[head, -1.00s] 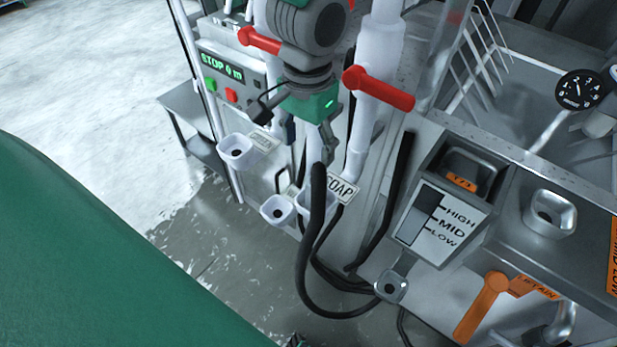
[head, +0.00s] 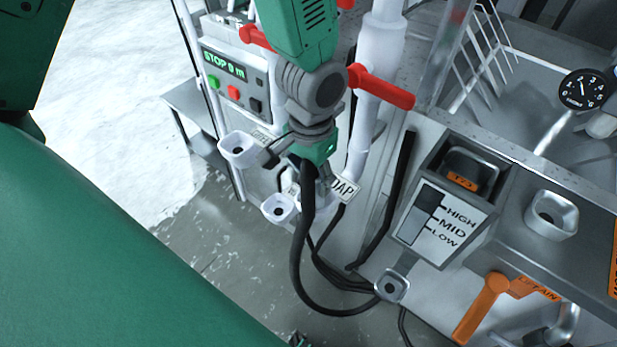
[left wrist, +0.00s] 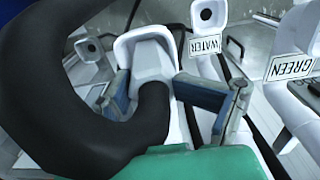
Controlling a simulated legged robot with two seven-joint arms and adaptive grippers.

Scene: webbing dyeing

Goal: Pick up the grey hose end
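The hose (head: 302,235) is dark, nearly black. It hangs in a loop, with its upper end by the soap label (head: 345,192). In the left wrist view the hose (left wrist: 60,75) curves across the left side, and its end enters a white socket (left wrist: 150,58). My left gripper (head: 318,178) has come down over this end, and its fingers are partly hidden in the head view. In the left wrist view the left gripper (left wrist: 158,94) looks open, with one blue-padded finger on each side of the hose end. I see no clear grip. My right gripper is not in view.
White sockets (head: 238,150) and (head: 279,208) stand close to the gripper. Red-handled valve pipes (head: 382,88) rise just behind. A control box (head: 232,80) is at the left. A level panel (head: 437,225), a grey holder (head: 392,286) and an orange lever (head: 482,309) are at the right.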

